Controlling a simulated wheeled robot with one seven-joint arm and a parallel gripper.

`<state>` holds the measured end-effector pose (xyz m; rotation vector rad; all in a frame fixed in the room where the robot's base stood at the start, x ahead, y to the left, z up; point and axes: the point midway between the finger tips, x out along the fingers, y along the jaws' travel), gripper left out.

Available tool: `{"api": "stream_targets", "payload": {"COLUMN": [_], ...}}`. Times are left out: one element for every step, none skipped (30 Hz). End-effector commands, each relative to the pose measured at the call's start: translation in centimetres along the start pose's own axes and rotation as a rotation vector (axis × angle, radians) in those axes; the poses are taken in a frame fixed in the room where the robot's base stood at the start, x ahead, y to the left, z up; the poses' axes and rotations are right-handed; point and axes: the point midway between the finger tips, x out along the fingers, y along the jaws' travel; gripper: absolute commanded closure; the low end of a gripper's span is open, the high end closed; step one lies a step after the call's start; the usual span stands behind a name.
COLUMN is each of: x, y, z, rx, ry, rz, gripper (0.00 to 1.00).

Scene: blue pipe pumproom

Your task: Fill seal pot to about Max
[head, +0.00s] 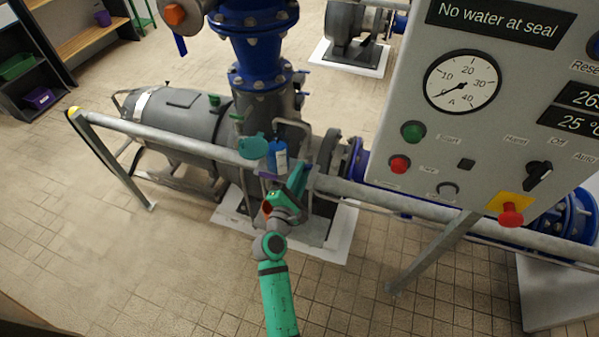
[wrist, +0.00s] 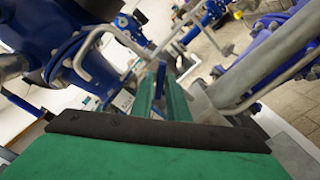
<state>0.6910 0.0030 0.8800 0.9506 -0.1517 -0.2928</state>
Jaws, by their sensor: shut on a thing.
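My gripper (head: 296,178) is at the pump, just beyond the grey handrail, at the end of my green arm. In the wrist view its green fingers (wrist: 160,95) are close together around a narrow dark blue piece. This seems to be part of the small blue container with a white label (head: 278,157), which stands out just left of the gripper in the head view. A round teal lid-like piece (head: 253,148) is left of the container, close to it. The seal pot's level and Max mark cannot be made out. The panel display (head: 500,22) reads "No water at seal".
The handrail (head: 200,148) crosses in front of the pump. The control panel (head: 480,110), with gauge and buttons, stands at right. A bent grey pipe (head: 293,124) rises near the gripper. The tiled floor (head: 150,265) is clear at front left.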

Motion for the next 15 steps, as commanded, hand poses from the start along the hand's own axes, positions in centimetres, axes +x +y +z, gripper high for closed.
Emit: {"api": "stream_targets", "payload": {"x": [0.12, 0.13, 0.13, 0.14, 0.13, 0.12, 0.10, 0.09, 0.07, 0.05, 0.04, 0.02, 0.01, 0.00, -0.02], "y": [0.27, 0.26, 0.26, 0.26, 0.27, 0.28, 0.30, 0.31, 0.33, 0.33, 0.34, 0.35, 0.35, 0.35, 0.35], "z": [-0.05, -0.04, -0.03, -0.03, -0.04, -0.06, -0.08, -0.10, -0.13, -0.14, -0.16, -0.17, -0.18, -0.19, -0.20], "rx": [0.044, 0.073, 0.110, 0.138, 0.166, 0.201, 0.227, 0.253, 0.286, 0.309, 0.332, 0.360, 0.381, 0.401, 0.425], "ry": [0.002, 0.002, 0.002, 0.002, 0.002, 0.002, 0.003, 0.003, 0.003, 0.004, 0.004, 0.004, 0.004, 0.004, 0.004], "rz": [0.005, 0.005, 0.005, 0.005, 0.006, 0.006, 0.006, 0.006, 0.006, 0.006, 0.006, 0.006, 0.006, 0.006, 0.006], "gripper": [1.00, 1.00, 1.00, 1.00, 1.00, 1.00, 1.00, 1.00, 1.00, 1.00, 1.00, 1.00, 1.00, 1.00, 1.00]}}
